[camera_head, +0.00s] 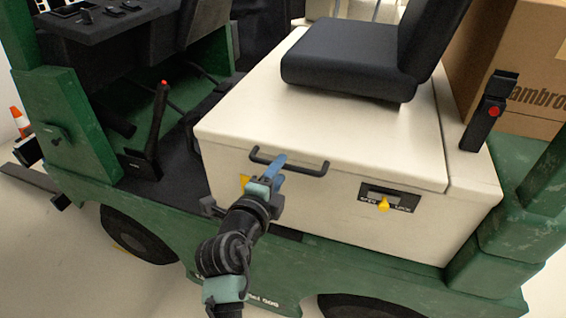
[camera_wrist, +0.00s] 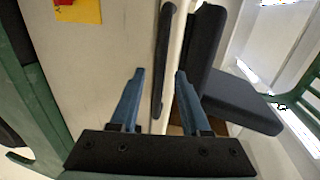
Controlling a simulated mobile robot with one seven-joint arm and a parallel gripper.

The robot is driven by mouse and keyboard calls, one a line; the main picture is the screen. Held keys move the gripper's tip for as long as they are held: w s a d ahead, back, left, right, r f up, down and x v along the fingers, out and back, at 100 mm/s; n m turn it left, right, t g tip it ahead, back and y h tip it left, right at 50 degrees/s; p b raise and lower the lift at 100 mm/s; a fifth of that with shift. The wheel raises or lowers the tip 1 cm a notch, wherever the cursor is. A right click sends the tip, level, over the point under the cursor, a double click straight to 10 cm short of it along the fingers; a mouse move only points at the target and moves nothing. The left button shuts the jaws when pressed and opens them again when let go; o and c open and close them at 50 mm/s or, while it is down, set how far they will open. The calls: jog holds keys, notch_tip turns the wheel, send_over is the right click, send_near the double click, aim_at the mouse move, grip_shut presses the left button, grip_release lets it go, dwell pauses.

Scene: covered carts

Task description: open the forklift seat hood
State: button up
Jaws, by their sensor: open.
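The seat hood (camera_head: 225,128) is a cream box lid on the green forklift, with a black seat (camera_head: 340,62) on top. It looks closed. A black bar handle (camera_head: 315,172) runs along its front upper edge. My gripper (camera_head: 275,165) is at the left half of this handle, with its blue fingers open. In the wrist view the handle (camera_wrist: 163,60) lies between the fingertips (camera_wrist: 159,74), lengthwise between the two fingers. I see no finger closed on it, and contact cannot be told. A yellow latch knob (camera_head: 384,204) sits on a black OPEN/LOCK plate right of the handle.
A cardboard box (camera_head: 535,75) stands behind the seat. A black lever with a red button (camera_head: 490,112) is at the right, and another red-tipped lever (camera_head: 157,125) at the left. An orange cone (camera_head: 20,120) stands far left. A yellow sticker (camera_wrist: 78,10) shows beside the handle.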

jog(key=shift+x, duration=1.6)
grip_shut()
dwell(0.3)
